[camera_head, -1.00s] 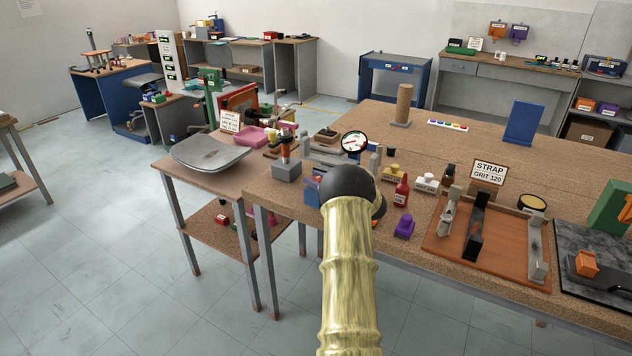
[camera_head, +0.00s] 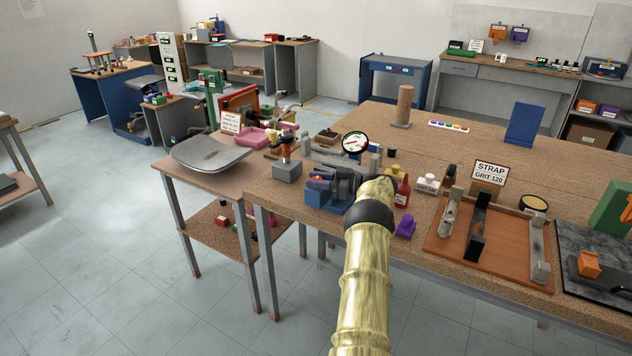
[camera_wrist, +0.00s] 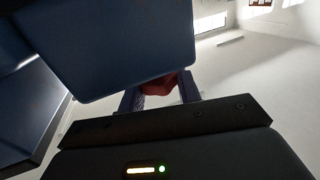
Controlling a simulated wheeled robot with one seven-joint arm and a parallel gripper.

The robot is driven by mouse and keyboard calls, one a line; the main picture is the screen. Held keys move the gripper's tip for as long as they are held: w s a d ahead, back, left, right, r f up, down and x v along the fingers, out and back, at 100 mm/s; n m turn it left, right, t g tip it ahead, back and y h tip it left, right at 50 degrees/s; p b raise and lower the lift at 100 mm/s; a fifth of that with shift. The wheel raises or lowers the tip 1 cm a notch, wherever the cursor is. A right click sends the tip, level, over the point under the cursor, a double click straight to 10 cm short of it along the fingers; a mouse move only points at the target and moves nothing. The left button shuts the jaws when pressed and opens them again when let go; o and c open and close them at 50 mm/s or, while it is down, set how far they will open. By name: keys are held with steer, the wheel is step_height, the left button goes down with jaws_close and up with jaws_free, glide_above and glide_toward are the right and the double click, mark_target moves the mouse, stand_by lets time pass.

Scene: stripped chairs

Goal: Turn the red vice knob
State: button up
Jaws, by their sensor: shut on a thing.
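The blue vice (camera_head: 322,197) sits near the front left corner of the main bench, below my arm's end. In the wrist view a large blue block, apparently part of the vice (camera_wrist: 110,45), fills the upper left. The red knob (camera_wrist: 158,87) shows between my two fingers, partly hidden behind the blue block. My gripper (camera_wrist: 160,92) is shut on the red knob. In the head view my gripper (camera_head: 338,182) is a small dark shape against the vice, and the knob cannot be made out clearly there.
A dial gauge (camera_head: 354,142) stands behind the vice. A red bottle (camera_head: 402,192) and a purple item (camera_head: 405,228) stand to its right, near my arm. A strap board (camera_head: 465,255) lies farther right.

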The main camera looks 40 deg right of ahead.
steer(key=shift+d+r+n, duration=0.25)
steer(key=shift+r+n, duration=0.05)
steer(key=shift+r, duration=0.1)
stand_by(0.3)
steer(key=o, duration=1)
steer(key=shift+g+y, duration=0.3)
steer(key=shift+f+m+t+h, duration=0.2)
steer(key=shift+m+t+h, duration=0.4)
steer(key=shift+h, duration=0.1)
steer(key=shift+w+a, duration=0.1)
steer(key=shift+f+m+t+h+p, duration=0.1)
steer(key=shift+m+t+h+p, duration=0.25)
steer(key=shift+m+h, duration=0.2)
steer(key=shift+t+h, duration=0.25)
steer(key=shift+h, duration=0.1)
